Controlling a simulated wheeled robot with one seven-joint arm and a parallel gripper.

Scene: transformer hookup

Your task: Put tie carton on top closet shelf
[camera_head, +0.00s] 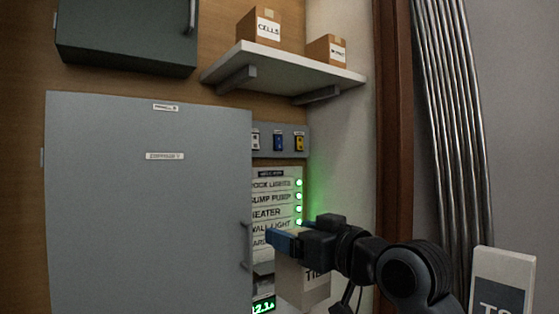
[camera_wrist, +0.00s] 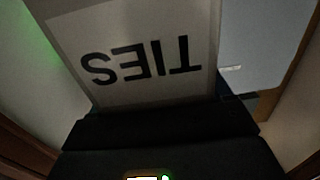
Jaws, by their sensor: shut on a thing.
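The tie carton (camera_head: 304,287), with "TIES" lettering, hangs below my gripper (camera_head: 290,238) in front of the wall panel. My gripper is shut on it. In the wrist view the carton (camera_wrist: 140,55) fills the upper middle, its lettering upside down, right against the dark gripper fingers (camera_wrist: 160,125). The top shelf (camera_head: 290,72) is a pale board on brackets, above and beyond my gripper. A brown carton marked "CELLS" (camera_head: 259,26) stands on its left part and a smaller brown carton (camera_head: 326,50) on its right part.
A large grey cabinet door (camera_head: 150,220) stands left of my gripper. A dark green box (camera_head: 127,35) hangs at upper left. A labelled panel (camera_head: 275,190) with green lights is behind my gripper. A brown post (camera_head: 393,130) and grey pipes (camera_head: 455,130) stand at right. The shelf has bare room between its cartons and along its front.

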